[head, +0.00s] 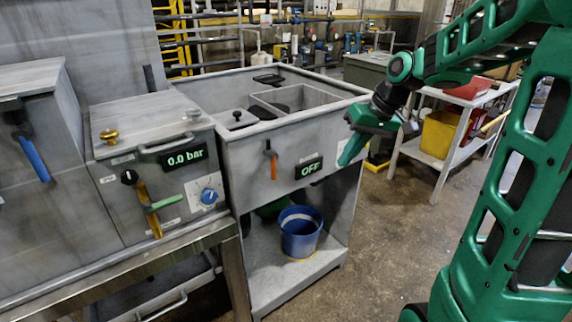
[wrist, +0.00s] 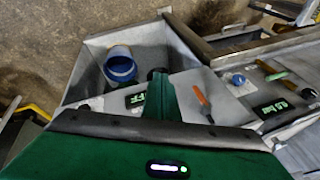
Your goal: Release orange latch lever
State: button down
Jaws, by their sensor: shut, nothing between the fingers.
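An orange lever (head: 273,166) hangs down from a dark pivot on the front of the grey unit, left of the OFF display (head: 308,168). It also shows in the wrist view (wrist: 201,97), to the right of my fingers. My gripper (head: 347,158) is shut and empty. In the head view it is to the right of the lever and the display, pointing down and left. In the wrist view its shut fingers (wrist: 160,95) cover part of the unit's front beside the display. The gripper appears apart from the lever.
A blue bucket (head: 300,235) stands on the lower shelf. A white cart (head: 452,160) with bins stands at right. Floor between is clear.

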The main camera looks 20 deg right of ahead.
jog(key=w+a+n+y, duration=0.2)
jog(key=w+a, duration=0.1)
jog(key=w, duration=0.6)
jog(key=shift+w+a+r+n+t+y, duration=0.25)
jog(key=shift+a+r+n+t+y, duration=0.15)
jog(key=shift+r, duration=0.05)
jog(key=shift+w+a+f, duration=0.45)
jog(key=shift+a+f, duration=0.9)
jog(key=shift+a, duration=0.15)
jog(key=shift+w+a+f, duration=0.4)
jog(key=shift+a+f, duration=0.9)
jog(key=shift+a, duration=0.25)
jog(key=shift+w+a+f, duration=0.45)
jog(key=shift+a+f, duration=0.9)
jog(key=shift+a, duration=0.15)
